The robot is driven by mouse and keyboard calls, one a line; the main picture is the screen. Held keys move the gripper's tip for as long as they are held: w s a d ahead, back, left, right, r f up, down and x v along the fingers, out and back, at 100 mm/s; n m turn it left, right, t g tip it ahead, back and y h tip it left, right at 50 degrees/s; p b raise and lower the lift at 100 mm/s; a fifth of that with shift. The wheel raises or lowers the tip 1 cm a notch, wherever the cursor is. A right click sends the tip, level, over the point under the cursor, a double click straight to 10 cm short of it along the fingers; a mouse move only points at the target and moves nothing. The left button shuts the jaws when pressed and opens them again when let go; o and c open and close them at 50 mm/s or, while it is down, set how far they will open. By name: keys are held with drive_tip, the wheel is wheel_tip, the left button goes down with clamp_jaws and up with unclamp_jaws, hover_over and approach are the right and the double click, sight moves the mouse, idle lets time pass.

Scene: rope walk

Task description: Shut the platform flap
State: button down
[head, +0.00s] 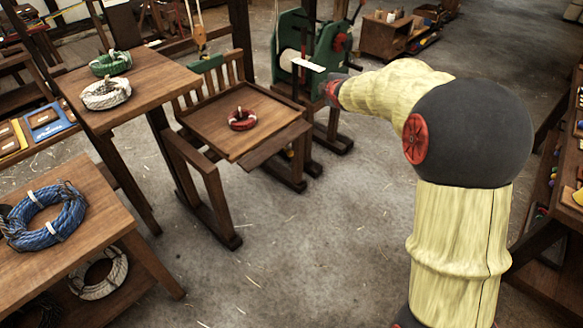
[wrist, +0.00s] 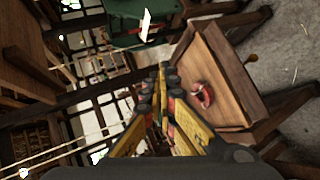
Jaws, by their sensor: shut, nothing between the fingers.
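The wooden platform (head: 225,108) is a square, rimmed tray on a slatted-back stand in the head view. A red rope coil (head: 242,120) lies on it. The flap (head: 276,146) is a narrow brown board along the platform's front right edge. It sticks outward from the edge, and its exact tilt is hard to tell. In the wrist view the platform with the red coil (wrist: 202,95) is right of my gripper (wrist: 165,82), and the flap (wrist: 237,70) appears beyond the coil. My gripper is shut and empty. In the head view its fingers are largely hidden at the arm's end.
A green machine (head: 290,50) stands behind the platform, close to my arm. A tall table (head: 155,85) with green and white coils is at the left. A low bench (head: 95,235) with a blue coil is at front left. Floor in front of the flap is clear.

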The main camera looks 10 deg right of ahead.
drive_tip(key=w+f+n+t+y+b, duration=0.15)
drive_tip(key=w+f+n, duration=0.3)
drive_tip(key=f, duration=0.45)
drive_tip(key=w+f+n+t+y, duration=0.1)
drive_tip(key=w+f+n+y, duration=0.1)
drive_tip(key=w+f+n, duration=0.35)
drive_tip(key=w+f+n+t+y+b, duration=0.1)
drive_tip(key=w+f+n, duration=0.35)
drive_tip(key=f, duration=0.75)
drive_tip(key=s+a+f+n+y+b, duration=0.15)
drive_tip(key=s+f+n+y, duration=0.3)
drive_tip(key=f, duration=0.85)
drive_tip(key=s+a+f+n+y, duration=0.3)
drive_tip(key=s+f+n, duration=0.25)
drive_tip(key=f, duration=0.85)
drive_tip(key=w+a+r+b, duration=0.4)
drive_tip(key=w+r, duration=0.2)
drive_tip(key=w, duration=0.2)
drive_tip(key=shift+w+a+t, duration=0.15)
drive_tip(key=shift+w+t, duration=0.15)
drive_tip(key=shift+t, duration=0.15)
drive_tip(key=shift+r, duration=0.1)
